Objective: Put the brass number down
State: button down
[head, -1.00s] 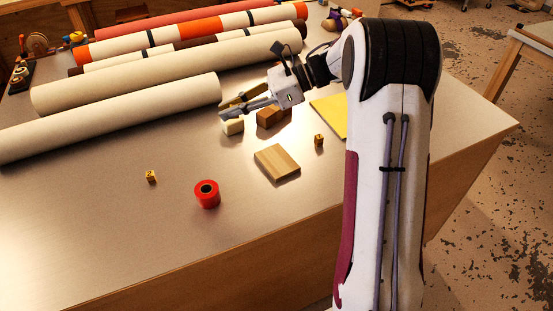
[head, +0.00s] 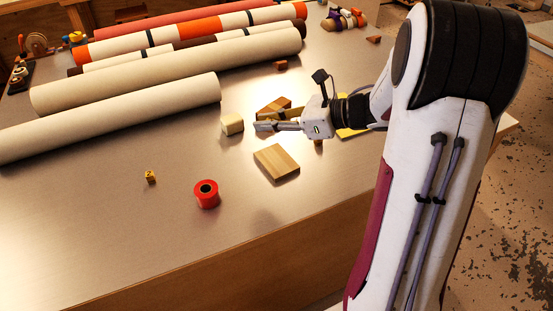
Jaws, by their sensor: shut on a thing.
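My gripper (head: 262,121) is low over the right half of the metal table, pointing left, between the cream block and the wooden blocks. Its jaws are shut on the brass number. A gold-toned strip shows along the upper finger, but the number's outline is too small to make out, and I cannot tell whether it touches anything below.
A cream block (head: 232,124) is just left of my fingertips and a brown block (head: 275,105) behind them. A flat wooden block (head: 277,162) lies in front. A red roll (head: 207,194) and a small marked yellow cube (head: 150,177) stand on open table; long rolls (head: 170,70) lie behind.

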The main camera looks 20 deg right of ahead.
jog(key=shift+f, duration=0.1)
dwell(0.3)
send_over(269, 159)
jog(key=shift+f, duration=3.05)
jog(key=shift+f, duration=1.85)
jog(key=shift+f, duration=0.15)
jog(key=c, duration=2)
grip_release()
jog(key=shift+c, duration=0.2)
